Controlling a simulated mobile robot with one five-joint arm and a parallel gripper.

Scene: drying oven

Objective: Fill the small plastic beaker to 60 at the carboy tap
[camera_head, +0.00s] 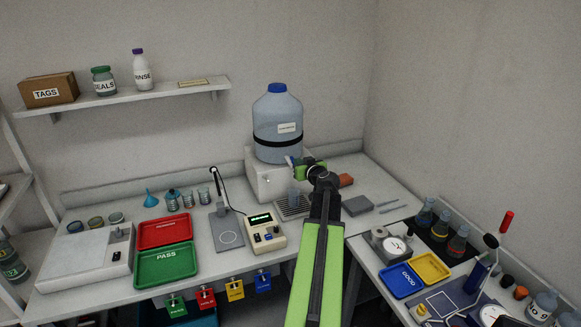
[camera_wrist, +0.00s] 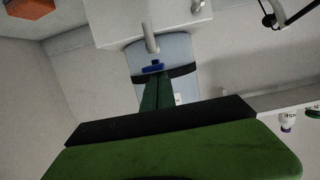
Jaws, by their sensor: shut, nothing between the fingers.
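The carboy (camera_head: 277,118) is a large translucent blue bottle with a blue cap, standing on a white stand. It shows upside down in the wrist view (camera_wrist: 176,50). Its tap has a blue handle (camera_wrist: 153,68) and a grey spout (camera_wrist: 151,37). My gripper (camera_head: 293,162) is shut and empty at the tap. In the wrist view its green fingertips (camera_wrist: 156,82) reach the blue handle; I cannot tell whether they touch it. A small translucent beaker (camera_head: 294,196) appears upright below the tap on the drip grate (camera_head: 287,212). Its marks and level are too small to read.
Left of the tap are a stand with a probe (camera_head: 226,235), a beige meter (camera_head: 265,234), and red (camera_head: 164,232) and green (camera_head: 166,265) trays. A side bench holds flasks (camera_head: 425,213) and trays.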

